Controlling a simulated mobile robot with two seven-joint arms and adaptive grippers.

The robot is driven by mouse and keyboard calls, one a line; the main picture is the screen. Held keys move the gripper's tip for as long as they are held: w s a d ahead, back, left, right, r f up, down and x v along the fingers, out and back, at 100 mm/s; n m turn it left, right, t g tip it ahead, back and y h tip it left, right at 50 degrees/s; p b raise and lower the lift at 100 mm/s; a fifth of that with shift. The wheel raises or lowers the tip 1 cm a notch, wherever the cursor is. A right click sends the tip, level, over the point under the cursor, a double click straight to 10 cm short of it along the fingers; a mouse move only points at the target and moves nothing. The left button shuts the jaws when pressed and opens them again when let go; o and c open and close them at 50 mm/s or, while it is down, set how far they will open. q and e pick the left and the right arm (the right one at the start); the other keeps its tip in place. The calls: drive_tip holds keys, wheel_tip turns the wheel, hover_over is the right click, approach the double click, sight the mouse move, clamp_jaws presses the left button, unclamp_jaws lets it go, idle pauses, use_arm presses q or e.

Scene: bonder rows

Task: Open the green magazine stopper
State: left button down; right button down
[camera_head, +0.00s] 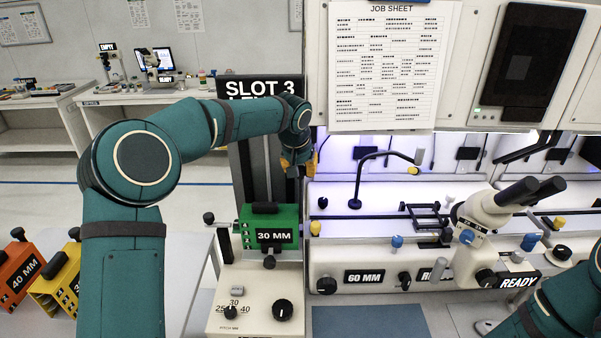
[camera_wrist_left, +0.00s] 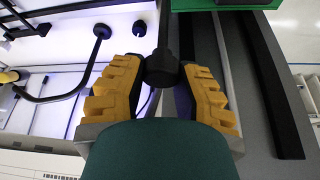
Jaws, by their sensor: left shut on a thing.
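The green magazine (camera_head: 285,217), labelled 30 MM, stands upright on a cream unit, with a black handle on top and a black knob low on its front. A green edge (camera_wrist_left: 245,3) shows at the top of the left wrist view. My left gripper (camera_head: 297,165) is above and a little right of the magazine, partly hidden by its own wrist. In the left wrist view, its yellow fingers (camera_wrist_left: 160,88) are on either side of a black knob (camera_wrist_left: 162,68) on a dark rod, and are shut on it. My right gripper is out of view.
The cream unit (camera_head: 222,285) has a dial and a selector. Orange (camera_head: 20,278) and yellow (camera_head: 65,282) magazines are at lower left. A thin black lamp arm (camera_head: 357,180) and a microscope (camera_head: 485,212) stand to the right. A dark slot panel (camera_head: 240,150) rises behind.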

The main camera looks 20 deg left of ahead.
use_arm(q)
drive_tip(key=c, duration=0.6)
unclamp_jaws()
drive_tip(key=v, duration=1.2)
